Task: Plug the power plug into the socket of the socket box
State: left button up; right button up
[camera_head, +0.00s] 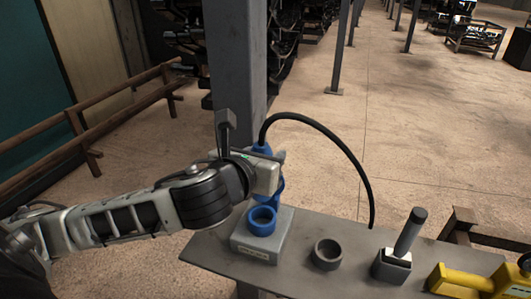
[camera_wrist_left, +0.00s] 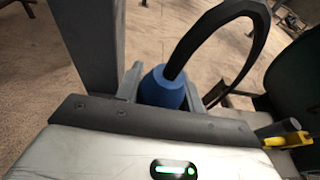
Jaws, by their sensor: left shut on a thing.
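The blue power plug (camera_head: 262,149) has a black cable (camera_head: 335,139) coming out of its top. My left gripper (camera_head: 276,170) is shut on the plug and holds it roughly upright, hiding its middle. The plug also shows between the fingers in the left wrist view (camera_wrist_left: 162,91). The grey socket box (camera_head: 256,249) stands on the table, with a round blue socket (camera_head: 262,221) open on its top. The plug's lower end appears just above and behind the socket in the head view; I cannot tell whether they touch. My right gripper is out of view.
The grey table (camera_head: 340,226) also holds a dark grey ring (camera_head: 327,254), a block with a dark cylindrical handle (camera_head: 409,232) and a yellow tool (camera_head: 462,281). A grey post (camera_head: 237,65) rises behind my left gripper. The cable arches down behind the table.

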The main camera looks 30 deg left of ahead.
pick_arm(q)
notch_tip(320, 180, down, 4)
jog(key=shift+r+b, duration=0.15)
jog(key=shift+b, duration=0.85)
jog(key=shift+f+b, duration=0.35)
jog(key=shift+f, duration=0.25)
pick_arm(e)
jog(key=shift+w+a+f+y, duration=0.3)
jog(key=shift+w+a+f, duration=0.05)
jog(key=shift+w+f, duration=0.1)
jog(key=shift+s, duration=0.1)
pick_arm(q)
jog(key=shift+p, duration=1.15)
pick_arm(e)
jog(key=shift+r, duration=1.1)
pick_arm(q)
jog(key=shift+f+b, duration=1.4)
jog(key=shift+f, duration=1)
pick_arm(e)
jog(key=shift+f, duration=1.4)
pick_arm(q)
jog(key=o, duration=1.3)
